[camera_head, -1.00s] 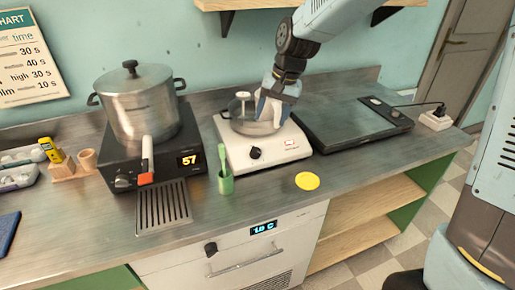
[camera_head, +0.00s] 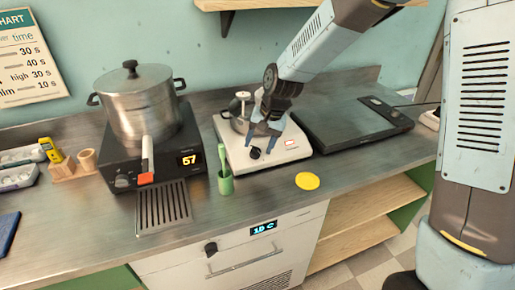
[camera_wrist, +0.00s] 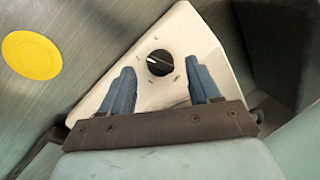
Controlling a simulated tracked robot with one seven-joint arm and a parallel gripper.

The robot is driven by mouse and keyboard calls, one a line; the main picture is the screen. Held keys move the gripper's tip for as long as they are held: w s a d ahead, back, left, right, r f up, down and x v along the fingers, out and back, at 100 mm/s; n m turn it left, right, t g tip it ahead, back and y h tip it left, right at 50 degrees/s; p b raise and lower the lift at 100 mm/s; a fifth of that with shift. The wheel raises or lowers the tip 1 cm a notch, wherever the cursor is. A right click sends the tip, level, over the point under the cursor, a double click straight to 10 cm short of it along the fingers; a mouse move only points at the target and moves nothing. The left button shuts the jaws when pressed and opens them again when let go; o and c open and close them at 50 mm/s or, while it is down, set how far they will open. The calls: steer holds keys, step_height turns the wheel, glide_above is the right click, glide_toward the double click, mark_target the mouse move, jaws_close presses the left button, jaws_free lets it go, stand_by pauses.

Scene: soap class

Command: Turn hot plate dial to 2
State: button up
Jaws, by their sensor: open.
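The white hot plate (camera_head: 238,158) stands on the counter in the middle of the head view. A metal pan (camera_head: 232,121) on the hot plate is partly hidden by my gripper.
A black cooker (camera_head: 165,172) with a steel pot (camera_head: 140,105) stands to the left. A yellow disc (camera_head: 307,181) lies on the counter. A dark flat appliance (camera_head: 350,125) is to the right.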

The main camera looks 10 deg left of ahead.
steer(key=shift+x, duration=1.25)
steer(key=c, duration=1)
steer(key=shift+n+h, duration=0.6)
steer(key=shift+n, duration=0.9)
steer(key=o, duration=1)
steer(key=shift+r, duration=0.1)
step_height(320, 180, up, 13)
steer(key=d, duration=0.2)
steer(key=shift+r, duration=0.15)
